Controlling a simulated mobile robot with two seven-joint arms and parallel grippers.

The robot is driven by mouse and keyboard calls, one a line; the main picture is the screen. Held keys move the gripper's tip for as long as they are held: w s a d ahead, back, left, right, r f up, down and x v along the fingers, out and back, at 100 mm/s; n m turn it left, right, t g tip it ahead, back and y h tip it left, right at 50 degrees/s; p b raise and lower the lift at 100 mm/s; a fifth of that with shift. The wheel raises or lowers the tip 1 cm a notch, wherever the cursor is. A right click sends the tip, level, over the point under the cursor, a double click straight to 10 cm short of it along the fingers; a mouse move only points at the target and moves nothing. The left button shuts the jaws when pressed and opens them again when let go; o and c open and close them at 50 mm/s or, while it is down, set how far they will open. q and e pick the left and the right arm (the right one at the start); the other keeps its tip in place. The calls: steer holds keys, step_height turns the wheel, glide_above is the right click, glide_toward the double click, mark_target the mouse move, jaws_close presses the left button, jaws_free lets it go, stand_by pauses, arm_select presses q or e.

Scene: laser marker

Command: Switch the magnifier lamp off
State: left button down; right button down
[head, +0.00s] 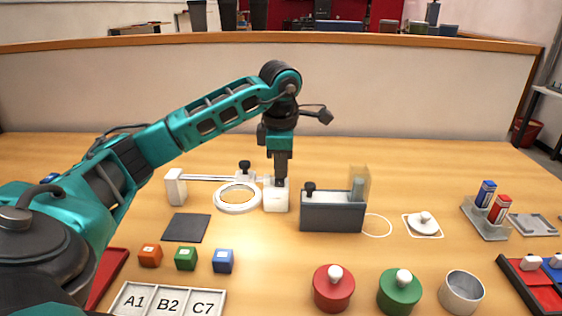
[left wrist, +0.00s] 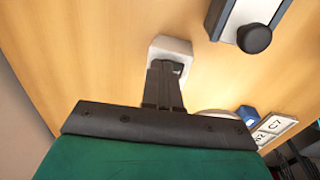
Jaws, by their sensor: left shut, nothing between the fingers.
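The magnifier lamp has a white ring (head: 238,197), a jointed arm (head: 215,178) with a white post (head: 175,187) at its left, and a white box (head: 275,199) just right of the ring. My left gripper (head: 281,183) points straight down at the top of this box, its fingers shut with nothing between them. In the left wrist view the shut fingers (left wrist: 165,82) reach the box (left wrist: 172,50), beside a dark switch (left wrist: 178,67) on its top. I cannot tell whether they touch it. My right gripper is not in view.
A dark grey device (head: 332,212) with a black knob stands close right of the box. Orange (head: 150,256), green (head: 186,258) and blue (head: 223,261) cubes and a label tray (head: 168,300) lie in front. Red (head: 333,290) and green (head: 399,293) round pots stand at front right.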

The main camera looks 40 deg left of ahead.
arm_select(q)
steer(key=shift+a+f+p, duration=0.1)
steer(key=shift+p, duration=0.25)
steer(key=shift+f, duration=0.15)
steer(key=shift+s+d, duration=0.6)
